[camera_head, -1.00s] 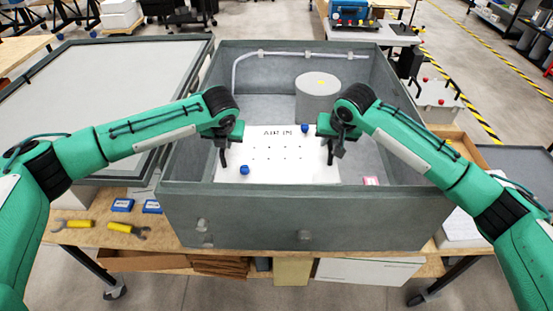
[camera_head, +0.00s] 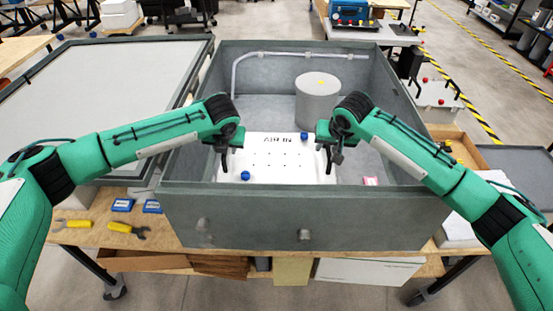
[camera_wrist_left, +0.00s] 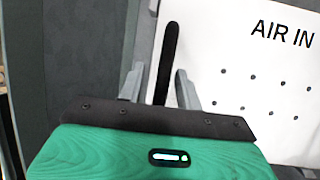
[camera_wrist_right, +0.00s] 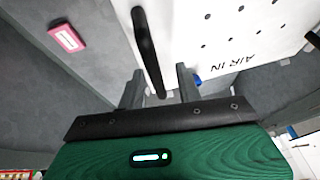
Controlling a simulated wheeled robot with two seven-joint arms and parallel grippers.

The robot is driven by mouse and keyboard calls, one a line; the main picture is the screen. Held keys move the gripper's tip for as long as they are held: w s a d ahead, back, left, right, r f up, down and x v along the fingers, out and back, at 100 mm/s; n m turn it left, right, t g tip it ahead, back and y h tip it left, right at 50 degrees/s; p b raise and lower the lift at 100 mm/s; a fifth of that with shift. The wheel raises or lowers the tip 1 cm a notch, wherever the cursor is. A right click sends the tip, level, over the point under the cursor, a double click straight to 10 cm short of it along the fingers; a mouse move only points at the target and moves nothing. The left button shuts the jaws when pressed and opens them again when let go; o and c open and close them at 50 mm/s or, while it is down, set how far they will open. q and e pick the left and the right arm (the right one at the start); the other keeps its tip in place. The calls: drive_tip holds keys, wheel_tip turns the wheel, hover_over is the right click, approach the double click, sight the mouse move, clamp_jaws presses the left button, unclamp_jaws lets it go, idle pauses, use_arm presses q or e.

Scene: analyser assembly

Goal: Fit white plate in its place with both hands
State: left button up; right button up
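The white plate (camera_head: 275,165) marked AIR IN lies low inside the grey box, with rows of small holes. Whether it sits flat on the floor cannot be told. A black bar handle shows along each side, the left one in the left wrist view (camera_wrist_left: 167,60) and the right one in the right wrist view (camera_wrist_right: 147,45). My left gripper (camera_head: 223,160) is over the plate's left side, its fingers apart on both sides of the left handle. My right gripper (camera_head: 330,162) is likewise open around the right handle. Gaps show between fingers and bars.
The grey box walls (camera_head: 300,215) surround the plate. A grey cylinder (camera_head: 318,100) stands behind it, and a pipe (camera_head: 290,54) runs along the back wall. Blue knobs (camera_head: 245,175) show at the plate. A pink block (camera_head: 370,181) lies at right. Yellow-handled tools (camera_head: 120,227) lie outside, front left.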

drive_tip(key=shift+s+r, duration=0.1)
use_arm(q)
drive_tip(key=v, duration=1.2)
use_arm(e)
drive_tip(key=v, duration=1.1)
drive_tip(key=shift+r, duration=0.4)
drive_tip(key=shift+s+d, duration=0.1)
